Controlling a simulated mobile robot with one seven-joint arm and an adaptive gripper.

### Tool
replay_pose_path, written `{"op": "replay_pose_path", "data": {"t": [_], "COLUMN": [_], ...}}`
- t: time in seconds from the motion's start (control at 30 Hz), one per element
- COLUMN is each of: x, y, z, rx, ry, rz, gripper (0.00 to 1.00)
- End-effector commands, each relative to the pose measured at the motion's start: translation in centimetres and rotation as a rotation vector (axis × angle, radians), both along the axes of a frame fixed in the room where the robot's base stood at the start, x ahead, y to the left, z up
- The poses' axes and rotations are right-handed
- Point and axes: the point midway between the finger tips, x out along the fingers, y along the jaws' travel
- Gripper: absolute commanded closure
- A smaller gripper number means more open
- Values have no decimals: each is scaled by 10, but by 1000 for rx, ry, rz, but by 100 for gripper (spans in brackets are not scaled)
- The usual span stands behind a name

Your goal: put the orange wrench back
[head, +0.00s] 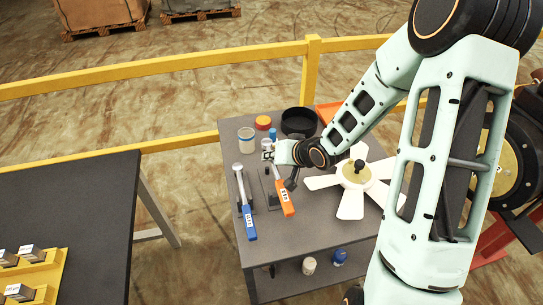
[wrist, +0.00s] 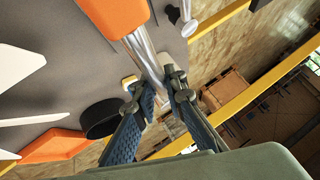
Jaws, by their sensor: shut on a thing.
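The orange wrench (head: 285,198) has an orange handle with a white label and a silver shaft. In the head view it is over the grey table, its handle pointing toward the front. In the wrist view its handle (wrist: 115,14) is at the top, and my gripper (wrist: 157,82) is shut on the silver shaft, with one dark finger on each side. In the head view my gripper (head: 268,155) is at the wrench's far end and partly hides it. A dark holder (head: 271,196) shows beside the wrench. I cannot tell whether the wrench touches it.
A blue-handled wrench (head: 249,222) lies just left. Behind are a jar (head: 246,141), an orange-topped tin (head: 263,122) and a black bowl (head: 299,122). A white fan-like wheel (head: 351,203) is at right. A yellow rail (head: 200,64) runs behind the grey table (head: 310,235).

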Motion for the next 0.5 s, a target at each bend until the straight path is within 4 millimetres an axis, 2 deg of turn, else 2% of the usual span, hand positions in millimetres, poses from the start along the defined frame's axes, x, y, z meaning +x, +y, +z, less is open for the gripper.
{"op": "replay_pose_path", "data": {"t": [0.17,0.5], "x": [1,1], "y": [0,0], "z": [0,-31], "rx": [1,2], "ry": [-2,-1], "rz": [0,0], "gripper": [100,100]}}
